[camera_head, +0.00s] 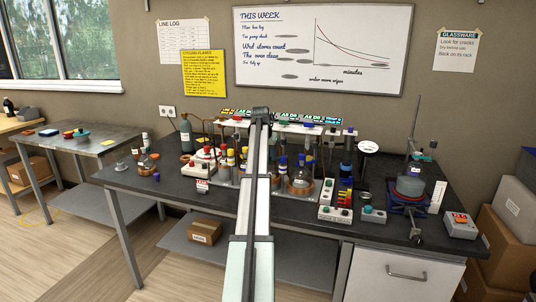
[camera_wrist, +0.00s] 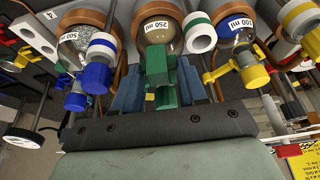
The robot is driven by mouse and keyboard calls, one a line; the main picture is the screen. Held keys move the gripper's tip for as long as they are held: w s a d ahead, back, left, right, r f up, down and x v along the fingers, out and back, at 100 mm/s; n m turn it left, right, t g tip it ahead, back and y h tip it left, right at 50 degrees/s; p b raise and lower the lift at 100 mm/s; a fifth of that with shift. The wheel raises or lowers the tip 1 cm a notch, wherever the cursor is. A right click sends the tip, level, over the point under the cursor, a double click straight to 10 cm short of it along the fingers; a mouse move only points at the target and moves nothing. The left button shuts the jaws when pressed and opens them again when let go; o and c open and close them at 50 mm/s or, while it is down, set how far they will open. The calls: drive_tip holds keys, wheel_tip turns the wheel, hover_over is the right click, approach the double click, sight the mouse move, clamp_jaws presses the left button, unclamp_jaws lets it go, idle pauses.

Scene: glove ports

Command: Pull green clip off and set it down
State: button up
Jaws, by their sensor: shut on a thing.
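The green clip (camera_wrist: 160,78) is in the middle of the wrist view, between the two blue-grey fingers of my gripper (camera_wrist: 158,88). The gripper is shut on it. The clip overlaps the round flask marked 250 ml (camera_wrist: 160,38). I cannot tell whether it still grips the flask's neck joint. A white ring with a green band (camera_wrist: 199,34) sits just right of the clip. In the head view my arm reaches over the bench and hides the gripper and the clip.
In the wrist view, a blue clip (camera_wrist: 77,100) by the 500 ml flask is at left, and a yellow clip (camera_wrist: 252,73) by the 100 ml flask is at right. In the head view, the dark bench (camera_head: 150,191) is crowded, with some bare surface along its front left.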

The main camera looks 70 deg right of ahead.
drive_tip(key=shift+a+f, duration=0.1)
drive_tip(key=shift+a, duration=1)
